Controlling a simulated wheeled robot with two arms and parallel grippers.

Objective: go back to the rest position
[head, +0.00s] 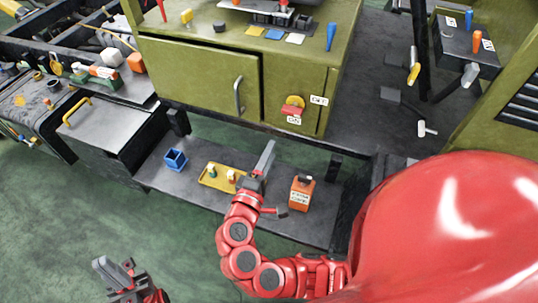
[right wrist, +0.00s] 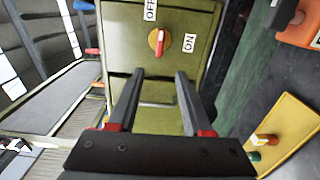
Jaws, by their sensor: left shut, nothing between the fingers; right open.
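My right gripper (head: 268,155) is raised over the low shelf in the head view, in front of the green cabinet (head: 200,72). Its open, empty fingers (right wrist: 154,88) point at the cabinet front in the right wrist view. A red and yellow rotary switch (right wrist: 158,40) shows beyond the fingertips, apart from them, with ON and OFF labels beside it. The switch is also in the head view (head: 292,106). My left gripper (head: 118,270) is at the lower left of the head view, over the green floor, shut and empty.
The low shelf (head: 150,181) holds a blue bin (head: 175,159), a yellow tray (head: 215,179) with small pieces, and an orange box (head: 302,194) near my right forearm. A grey box (head: 115,130) with a yellow handle stands left. Green floor (head: 60,220) lies clear at left.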

